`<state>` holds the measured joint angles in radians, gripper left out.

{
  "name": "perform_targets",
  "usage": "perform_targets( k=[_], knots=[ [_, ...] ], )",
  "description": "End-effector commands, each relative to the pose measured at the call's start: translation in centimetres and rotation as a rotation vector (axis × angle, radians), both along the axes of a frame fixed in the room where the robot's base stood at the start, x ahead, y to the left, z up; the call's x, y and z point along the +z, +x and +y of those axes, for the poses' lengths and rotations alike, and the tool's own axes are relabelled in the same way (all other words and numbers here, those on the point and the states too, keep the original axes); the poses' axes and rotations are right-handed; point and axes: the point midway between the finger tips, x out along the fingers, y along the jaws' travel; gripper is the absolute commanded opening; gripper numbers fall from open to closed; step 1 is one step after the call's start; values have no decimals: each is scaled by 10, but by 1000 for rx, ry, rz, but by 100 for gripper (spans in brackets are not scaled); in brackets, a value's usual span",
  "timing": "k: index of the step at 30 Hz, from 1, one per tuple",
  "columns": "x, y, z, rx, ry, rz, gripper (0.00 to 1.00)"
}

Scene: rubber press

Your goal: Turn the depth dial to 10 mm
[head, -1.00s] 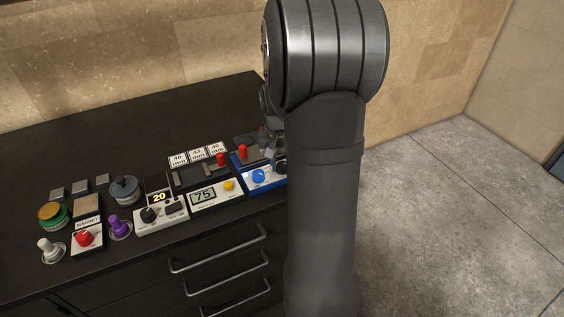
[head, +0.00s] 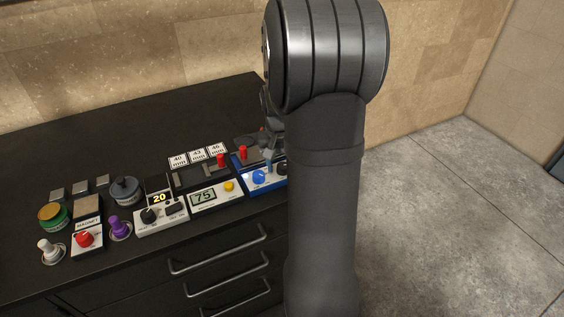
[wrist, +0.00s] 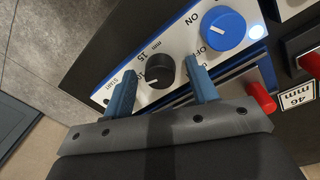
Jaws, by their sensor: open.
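The black depth dial (wrist: 160,71) shows in the wrist view on the white face of the blue-edged press panel (wrist: 183,42), beside numbers and "mm". Its small white pointer mark is toward the lower left, near the printed numbers; the exact reading is too small to tell. In the head view the dial (head: 282,168) is partly hidden at the edge of my arm. My gripper (wrist: 164,73) is open, with one blue finger on each side of the dial. Whether the fingers touch it I cannot tell. In the head view my gripper is mostly hidden behind my arm.
A blue ON/OFF knob (wrist: 225,30) stands close to the dial, with a glowing white lamp (wrist: 256,31) beside it. A red knob (wrist: 262,98) is right of my fingers. A panel reading 75 (head: 204,196) and other controls line the counter (head: 150,120) to the left.

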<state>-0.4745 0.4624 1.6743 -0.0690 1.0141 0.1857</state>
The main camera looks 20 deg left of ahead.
Motion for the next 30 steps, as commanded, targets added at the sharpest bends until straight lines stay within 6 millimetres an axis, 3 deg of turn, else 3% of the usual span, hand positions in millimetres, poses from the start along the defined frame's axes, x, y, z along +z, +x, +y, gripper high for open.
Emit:
perform_targets(
  k=[4,8,21,30],
  knots=[
    [5,0,1,0,1,-2,53],
    [24,0,2,0,2,-3,53],
    [129,-2,8,0,3,-4,53],
    [170,-3,9,0,0,-1,53]
  ],
)
